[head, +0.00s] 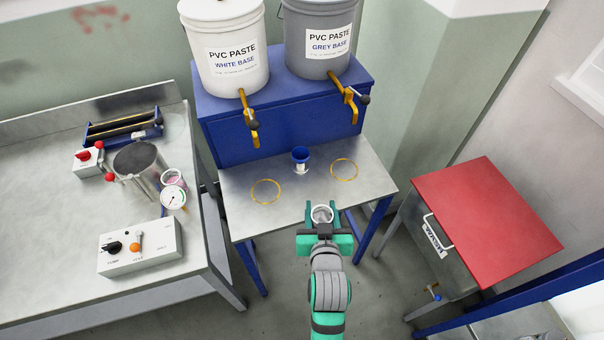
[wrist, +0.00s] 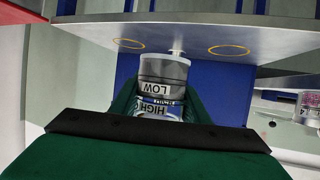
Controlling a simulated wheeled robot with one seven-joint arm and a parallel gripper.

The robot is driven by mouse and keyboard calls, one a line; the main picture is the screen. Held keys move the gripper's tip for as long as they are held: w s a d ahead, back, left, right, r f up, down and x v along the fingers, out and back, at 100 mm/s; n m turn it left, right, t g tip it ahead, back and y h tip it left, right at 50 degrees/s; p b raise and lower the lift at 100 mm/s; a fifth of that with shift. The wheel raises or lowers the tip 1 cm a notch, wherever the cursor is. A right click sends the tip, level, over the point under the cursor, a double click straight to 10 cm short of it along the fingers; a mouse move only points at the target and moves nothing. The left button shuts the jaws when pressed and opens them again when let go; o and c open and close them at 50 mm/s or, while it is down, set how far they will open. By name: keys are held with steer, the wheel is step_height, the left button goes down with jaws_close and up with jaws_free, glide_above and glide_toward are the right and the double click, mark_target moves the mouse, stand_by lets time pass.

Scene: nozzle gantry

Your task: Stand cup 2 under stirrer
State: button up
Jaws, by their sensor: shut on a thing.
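My gripper (head: 323,232) is shut on a cup (head: 322,214) with a pale rim, held in front of the near edge of the steel table. In the wrist view the held cup (wrist: 164,75) is grey, with bands reading LOW and HIGH between the fingers. Its number is not readable, so I cannot tell if it is cup 2. Another cup (head: 170,178), pale with a pink band, stands on the left bench behind a round gauge. I cannot make out a stirrer for certain; a dark-topped round device (head: 138,160) stands on that bench.
Taps from two paste buckets hang above. A control box (head: 140,247) sits on the left bench. A red-topped cabinet (head: 485,215) stands right.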

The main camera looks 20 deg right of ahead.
mark_target(300, 160)
steer(key=w, duration=0.6)
steer(key=w+f, duration=0.1)
steer(key=w, duration=1.1)
steer(key=shift+w+a+f, duration=0.2)
steer(key=shift+a+f, duration=0.05)
steer(key=shift+s+f, duration=0.1)
steer(key=shift+f, duration=0.3)
step_height(300, 160, down, 4)
steer(key=shift+f, duration=0.1)
steer(key=shift+w+f, duration=0.2)
steer(key=shift+f, duration=0.05)
steer(key=o, duration=1.2)
steer(key=shift+f, duration=0.15)
